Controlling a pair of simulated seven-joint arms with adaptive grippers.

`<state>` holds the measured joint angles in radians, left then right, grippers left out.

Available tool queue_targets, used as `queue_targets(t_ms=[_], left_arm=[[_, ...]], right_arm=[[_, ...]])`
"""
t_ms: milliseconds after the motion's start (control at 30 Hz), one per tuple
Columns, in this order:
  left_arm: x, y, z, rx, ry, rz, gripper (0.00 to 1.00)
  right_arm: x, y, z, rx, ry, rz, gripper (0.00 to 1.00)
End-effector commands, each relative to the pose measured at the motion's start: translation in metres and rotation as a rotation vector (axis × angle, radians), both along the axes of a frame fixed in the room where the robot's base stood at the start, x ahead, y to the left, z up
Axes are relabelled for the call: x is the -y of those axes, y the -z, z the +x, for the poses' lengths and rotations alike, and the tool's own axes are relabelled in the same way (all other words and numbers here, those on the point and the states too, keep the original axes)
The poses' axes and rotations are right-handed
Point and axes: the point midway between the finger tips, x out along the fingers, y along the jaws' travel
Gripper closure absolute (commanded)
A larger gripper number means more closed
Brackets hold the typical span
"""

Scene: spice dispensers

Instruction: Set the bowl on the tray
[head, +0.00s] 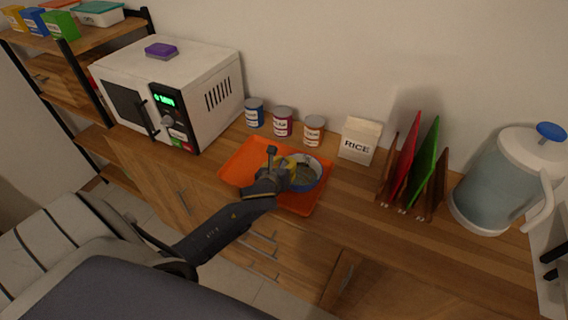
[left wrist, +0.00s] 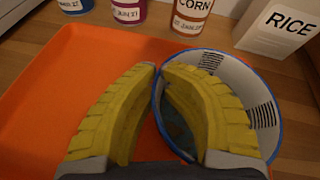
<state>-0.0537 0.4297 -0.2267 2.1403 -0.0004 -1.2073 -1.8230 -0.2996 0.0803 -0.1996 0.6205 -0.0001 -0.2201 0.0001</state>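The bowl (head: 308,184) is white inside with a blue rim and dark stripe marks; it is over the right part of the orange tray (head: 236,163). In the left wrist view the bowl (left wrist: 262,105) covers the tray's right side. I cannot tell whether its base touches the tray (left wrist: 60,110). My left gripper (head: 288,165) is at the bowl's left rim. In the left wrist view its yellow fingers (left wrist: 158,70) close on the rim, one outside the bowl and one inside. My right gripper is out of view.
Several cans (head: 283,122) stand behind the tray, with a rice box (head: 360,140) to their right. A microwave (head: 180,90) stands left. A rack with red and green boards (head: 425,165) and a water jug (head: 505,180) stand right. The tray's left part is bare.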

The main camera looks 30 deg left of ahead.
Motion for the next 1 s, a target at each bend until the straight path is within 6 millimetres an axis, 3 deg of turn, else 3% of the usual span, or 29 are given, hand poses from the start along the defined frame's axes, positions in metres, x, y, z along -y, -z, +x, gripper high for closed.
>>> queue_targets(t_ms=[167, 200, 433, 767, 1000], left_arm=[[0.000, 0.000, 0.000, 0.000, 0.000, 0.000, 1.00], [0.000, 0.001, 0.000, -0.002, 0.000, 0.001, 0.93], [0.000, 0.001, 0.000, -0.002, 0.000, 0.001, 0.68], [0.001, -0.001, -0.005, -0.002, 0.001, 0.000, 0.68], [0.010, -0.014, -0.035, -0.002, 0.002, 0.001, 0.68]], right_arm=[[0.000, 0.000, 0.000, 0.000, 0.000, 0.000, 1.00], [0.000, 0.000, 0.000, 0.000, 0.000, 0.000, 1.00], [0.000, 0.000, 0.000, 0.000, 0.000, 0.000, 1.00], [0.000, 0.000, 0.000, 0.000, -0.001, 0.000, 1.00], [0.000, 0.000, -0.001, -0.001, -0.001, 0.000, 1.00]])
